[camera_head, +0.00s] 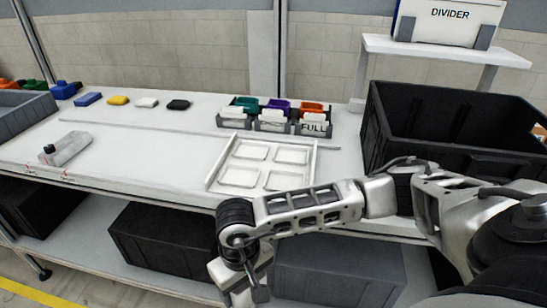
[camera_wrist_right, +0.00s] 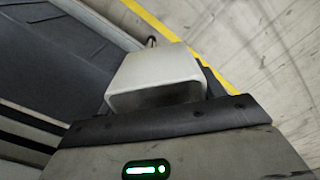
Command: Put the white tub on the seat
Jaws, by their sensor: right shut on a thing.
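My right gripper (camera_head: 240,282) hangs low in front of the table's front edge, below the tabletop. In the right wrist view, a pale white, box-like piece with a dark hollow, which appears to be the white tub (camera_wrist_right: 155,70), sits at the jaws; the gripper is shut on it. In the head view the tub is hard to tell apart from the gripper. A white fixture with several shallow square recesses, which may hold the seat (camera_head: 210,183), lies on the table behind and above the gripper. I cannot tell which recess is the seat. My left gripper is out of view.
Green, purple and orange bins (camera_head: 272,122) with white labels stand behind the fixture. A large black crate (camera_head: 395,135) stands to the right. A grey block (camera_head: 65,148) lies at the left. Dark crates (camera_head: 165,240) fill the lower shelf.

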